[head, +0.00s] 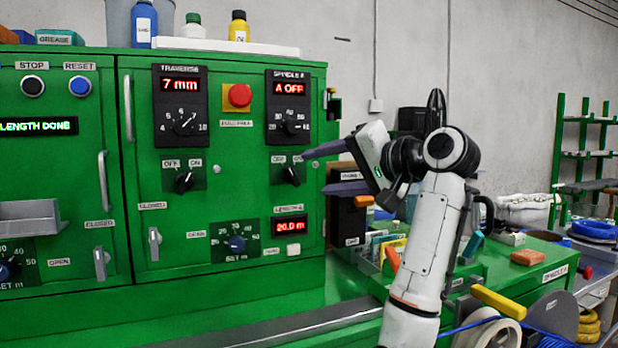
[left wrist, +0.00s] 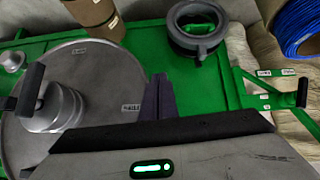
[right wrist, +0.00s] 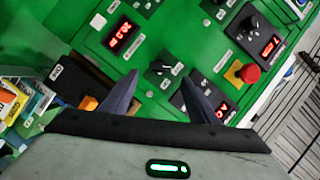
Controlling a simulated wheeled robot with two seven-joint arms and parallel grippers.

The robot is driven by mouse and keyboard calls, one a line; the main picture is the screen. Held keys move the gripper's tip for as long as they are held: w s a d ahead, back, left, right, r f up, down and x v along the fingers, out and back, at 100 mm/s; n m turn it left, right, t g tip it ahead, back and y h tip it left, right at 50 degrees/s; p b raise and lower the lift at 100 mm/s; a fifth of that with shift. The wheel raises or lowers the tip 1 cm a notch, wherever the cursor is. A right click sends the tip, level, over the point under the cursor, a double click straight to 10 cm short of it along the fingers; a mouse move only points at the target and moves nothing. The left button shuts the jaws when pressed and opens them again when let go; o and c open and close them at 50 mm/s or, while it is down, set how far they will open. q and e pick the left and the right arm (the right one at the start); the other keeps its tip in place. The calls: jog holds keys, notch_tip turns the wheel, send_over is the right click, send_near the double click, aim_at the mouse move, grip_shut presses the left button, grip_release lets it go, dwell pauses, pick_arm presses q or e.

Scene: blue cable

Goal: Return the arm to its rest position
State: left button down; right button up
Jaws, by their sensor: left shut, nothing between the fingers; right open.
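My right arm (head: 428,240) rises in front of the green cabinet in the head view. Its gripper (head: 330,169) points left at the cabinet's right part, by the spindle A on/off knob (head: 291,172). In the right wrist view the fingers (right wrist: 160,95) are spread with nothing between them, and the knob (right wrist: 160,68) shows beyond them, apart. My left gripper (left wrist: 159,80) shows only in the left wrist view, with its fingers together and empty above a green surface. The left arm is not in the head view.
The green cabinet (head: 225,110) carries knobs, handles and a red stop button (head: 238,96). A bench with small boxes and a spool (head: 490,333) lies at the lower right. In the left wrist view a grey disc with a crank (left wrist: 75,95) and a dark ring (left wrist: 196,28) lie near the fingers.

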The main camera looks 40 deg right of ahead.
jog(key=shift+v, duration=1)
